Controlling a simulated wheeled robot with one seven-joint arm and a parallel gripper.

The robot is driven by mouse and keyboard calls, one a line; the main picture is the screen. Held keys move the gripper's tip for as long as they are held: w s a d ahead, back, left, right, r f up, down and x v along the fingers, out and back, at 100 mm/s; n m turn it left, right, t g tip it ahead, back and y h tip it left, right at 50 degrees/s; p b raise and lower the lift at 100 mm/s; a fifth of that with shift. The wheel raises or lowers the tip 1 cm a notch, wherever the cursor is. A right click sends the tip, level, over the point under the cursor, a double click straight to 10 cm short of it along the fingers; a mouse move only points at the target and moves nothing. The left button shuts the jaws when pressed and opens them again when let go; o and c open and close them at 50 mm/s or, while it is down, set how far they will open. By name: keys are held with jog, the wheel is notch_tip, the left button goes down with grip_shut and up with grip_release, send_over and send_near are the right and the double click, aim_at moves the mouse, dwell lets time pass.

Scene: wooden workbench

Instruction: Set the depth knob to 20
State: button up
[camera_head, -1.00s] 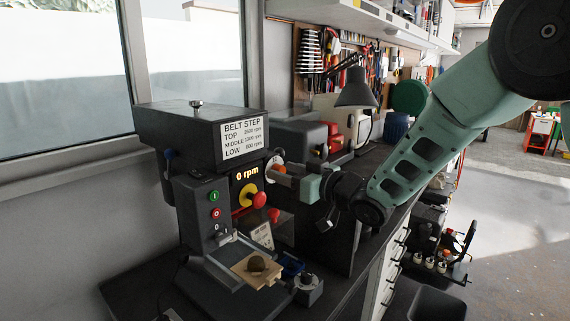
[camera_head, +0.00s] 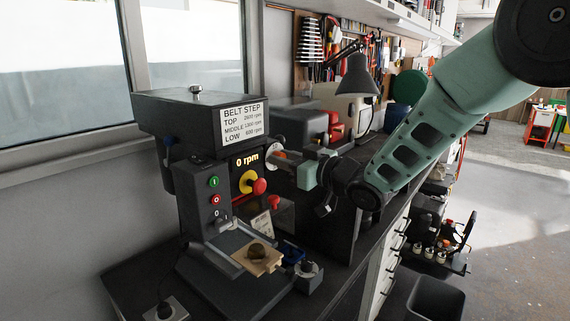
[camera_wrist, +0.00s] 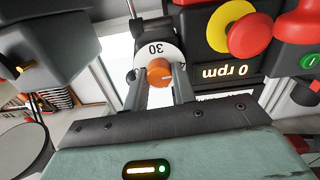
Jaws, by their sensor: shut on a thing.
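The drill press (camera_head: 200,125) stands on the bench with a sign and a display reading 0 rpm. On its right side is the depth knob (camera_wrist: 158,73), an orange cap in front of a white dial (camera_wrist: 152,46). In the wrist view the number 30 shows upside down on the dial. Other dial numbers are hidden or cut off. My gripper (camera_wrist: 160,82) is shut on the orange knob, one finger on each side. In the head view my gripper (camera_head: 290,163) reaches the dial from the right, and the knob is mostly covered.
A red button on a yellow disc (camera_head: 245,181) sits close to the dial on the press front. A wooden piece (camera_head: 262,265) lies on the press table below. A grey lamp (camera_head: 357,78) and other machines stand behind my arm.

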jog(key=shift+f+n+b, duration=0.15)
jog(key=shift+n+b, duration=5.65)
jog(key=shift+b, duration=0.35)
jog(key=shift+f+n+b, duration=0.15)
jog(key=shift+n+b, duration=5.65)
jog(key=shift+b, duration=0.3)
jog(key=shift+f+n+b, duration=0.15)
jog(key=shift+n+b, duration=5.65)
jog(key=shift+b, duration=0.35)
jog(key=o, duration=1)
jog(key=shift+r, duration=0.1)
